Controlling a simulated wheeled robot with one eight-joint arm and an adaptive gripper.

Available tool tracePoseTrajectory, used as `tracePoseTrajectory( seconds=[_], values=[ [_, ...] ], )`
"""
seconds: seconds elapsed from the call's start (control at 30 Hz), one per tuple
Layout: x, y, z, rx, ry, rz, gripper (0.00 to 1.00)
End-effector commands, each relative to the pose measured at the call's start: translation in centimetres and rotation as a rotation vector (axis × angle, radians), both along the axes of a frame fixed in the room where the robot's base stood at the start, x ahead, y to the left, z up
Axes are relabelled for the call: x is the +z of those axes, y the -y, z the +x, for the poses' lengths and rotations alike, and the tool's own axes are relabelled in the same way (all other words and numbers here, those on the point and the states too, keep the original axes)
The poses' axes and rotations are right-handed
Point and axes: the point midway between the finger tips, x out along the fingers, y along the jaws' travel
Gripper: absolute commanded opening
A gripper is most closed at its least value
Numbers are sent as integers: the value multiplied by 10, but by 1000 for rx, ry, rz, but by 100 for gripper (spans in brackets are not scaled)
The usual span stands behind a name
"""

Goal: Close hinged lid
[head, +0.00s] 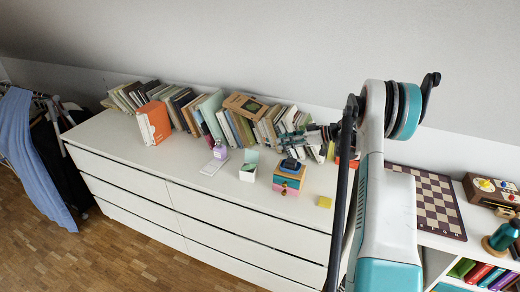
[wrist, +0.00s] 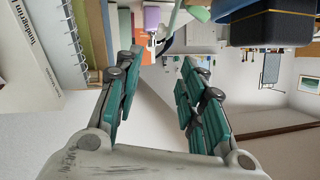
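A small white box (head: 248,174) with a raised pale green lid (head: 251,156) stands on the white dresser, near its middle. The lid stands open, tilted up at the back. My gripper (head: 283,140) is above the dresser, to the right of the box and higher, in front of the row of books. In the wrist view my gripper (wrist: 162,60) has its two teal fingers spread apart with nothing between them. A pale green piece at the top of the wrist view (wrist: 228,8) may be the lid; it is cut off by the frame edge.
A colourful little drawer unit (head: 288,181) with a dark blue object (head: 290,165) on top stands just right of the box. A purple bottle (head: 220,150) is to its left. Books (head: 240,120) line the back. A yellow block (head: 324,202) lies at right. The dresser's front left (head: 120,150) is clear.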

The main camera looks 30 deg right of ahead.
Motion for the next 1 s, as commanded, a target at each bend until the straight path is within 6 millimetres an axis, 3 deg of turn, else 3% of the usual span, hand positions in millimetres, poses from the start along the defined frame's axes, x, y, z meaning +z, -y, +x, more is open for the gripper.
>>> tracePoseTrajectory(
  seconds=[0.17,0.7,1.0],
  values=[
    [-17,1,-5,12,-40,4,37],
    [-53,-67,54,12,-37,5,37],
    [-63,-89,74,11,-36,4,37]
  ],
)
